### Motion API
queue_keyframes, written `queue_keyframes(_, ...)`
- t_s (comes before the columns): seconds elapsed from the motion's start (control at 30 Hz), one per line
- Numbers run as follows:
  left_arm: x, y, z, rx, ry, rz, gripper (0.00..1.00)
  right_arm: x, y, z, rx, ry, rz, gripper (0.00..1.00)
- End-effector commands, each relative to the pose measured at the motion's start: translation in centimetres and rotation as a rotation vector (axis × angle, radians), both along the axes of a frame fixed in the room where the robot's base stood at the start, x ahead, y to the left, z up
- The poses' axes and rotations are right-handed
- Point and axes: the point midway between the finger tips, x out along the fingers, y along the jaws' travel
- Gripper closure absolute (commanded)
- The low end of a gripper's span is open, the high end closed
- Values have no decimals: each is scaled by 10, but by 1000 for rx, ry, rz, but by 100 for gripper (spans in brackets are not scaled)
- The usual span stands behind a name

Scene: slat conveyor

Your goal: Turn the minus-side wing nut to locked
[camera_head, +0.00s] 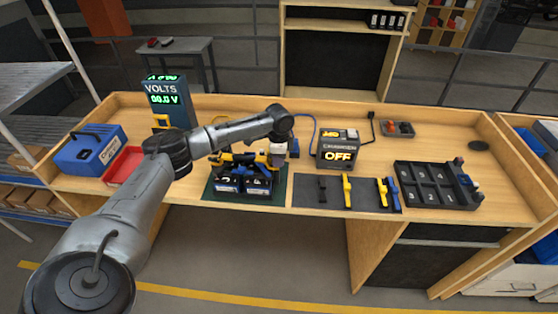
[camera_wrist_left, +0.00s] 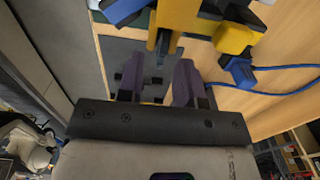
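Two dark batteries (camera_head: 228,184) with blue-white labels stand side by side on a green mat (camera_head: 237,198). Yellow and blue clamp parts (camera_head: 230,158) lie across their tops. My left gripper (camera_head: 293,149) hangs from the wrist at the right end of these parts. In the left wrist view its two purple fingers (camera_wrist_left: 156,85) are apart with nothing held between them. Just beyond the fingertips are a yellow clamp body (camera_wrist_left: 235,38) and a small blue piece (camera_wrist_left: 237,70). I cannot tell which piece is the minus-side wing nut or its setting. My right gripper is out of view.
A charger box (camera_head: 338,150) reading OFF stands right of the batteries. A dark mat (camera_head: 330,203) with yellow and blue tools and a numbered black tray (camera_head: 436,185) lie farther right. A volts display (camera_head: 165,98), blue box (camera_head: 88,152) and red tray (camera_head: 122,166) are left.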

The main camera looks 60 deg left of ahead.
Motion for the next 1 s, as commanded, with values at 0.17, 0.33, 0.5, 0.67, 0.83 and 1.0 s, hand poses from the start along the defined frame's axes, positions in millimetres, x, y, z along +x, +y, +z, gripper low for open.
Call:
queue_keyframes(0.17,0,0,-11,0,0,-1,67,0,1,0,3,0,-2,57)
queue_keyframes(0.33,0,0,-14,0,-1,-1,67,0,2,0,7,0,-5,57)
queue_keyframes(0.5,0,0,-14,0,-1,-1,67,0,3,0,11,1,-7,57)
queue_keyframes(0.67,0,0,-14,1,-1,0,78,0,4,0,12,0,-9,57)
queue_keyframes(0.83,0,0,-14,0,-1,0,95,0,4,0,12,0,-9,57)
queue_keyframes(1.0,0,0,-14,0,-1,0,100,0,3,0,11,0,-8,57)
